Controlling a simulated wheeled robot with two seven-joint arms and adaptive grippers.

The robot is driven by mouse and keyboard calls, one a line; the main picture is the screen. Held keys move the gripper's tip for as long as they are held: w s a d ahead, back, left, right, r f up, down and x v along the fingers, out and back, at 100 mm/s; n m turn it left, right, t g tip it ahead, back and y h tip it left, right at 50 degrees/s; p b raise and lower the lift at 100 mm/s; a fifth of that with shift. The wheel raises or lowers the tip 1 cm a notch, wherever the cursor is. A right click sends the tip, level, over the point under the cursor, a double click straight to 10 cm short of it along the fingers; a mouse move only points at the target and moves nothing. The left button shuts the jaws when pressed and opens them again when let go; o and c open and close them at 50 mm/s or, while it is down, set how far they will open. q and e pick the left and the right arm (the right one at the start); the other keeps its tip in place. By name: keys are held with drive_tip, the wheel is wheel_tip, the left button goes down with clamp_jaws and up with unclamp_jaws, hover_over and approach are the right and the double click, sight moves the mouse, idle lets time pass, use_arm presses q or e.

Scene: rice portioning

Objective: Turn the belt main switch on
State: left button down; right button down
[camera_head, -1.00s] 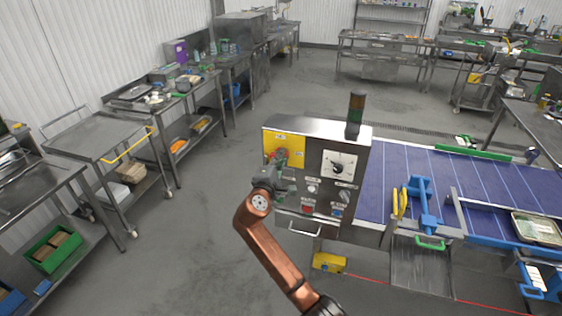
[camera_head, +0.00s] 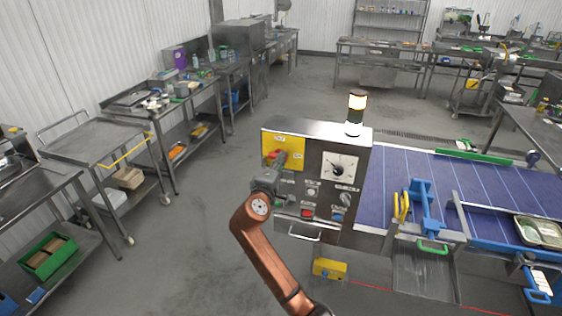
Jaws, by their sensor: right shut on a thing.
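The steel control box (camera_head: 315,131) stands at the left end of the belt (camera_head: 395,170). The red main switch (camera_head: 275,155) sits on a yellow plate (camera_head: 293,146) on the box's front, upper left. My right gripper (camera_head: 277,163) is at the switch, shut on it, and partly hides it; the handle's exact angle is hard to tell. The signal tower (camera_head: 357,103) on top of the box is lit a bright pale yellow near its top. My left gripper is out of view.
A dial (camera_head: 339,167) and small buttons (camera_head: 307,212) are right of and below the switch. A steel bar handle (camera_head: 304,237) juts out below. A cart (camera_head: 95,142) and side tables stand left, with open floor (camera_head: 195,230) between.

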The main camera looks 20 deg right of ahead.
drive_tip(key=shift+f, duration=0.1)
drive_tip(key=c, duration=2)
unclamp_jaws()
drive_tip(key=shift+o, duration=0.2)
drive_tip(key=v, duration=1.2)
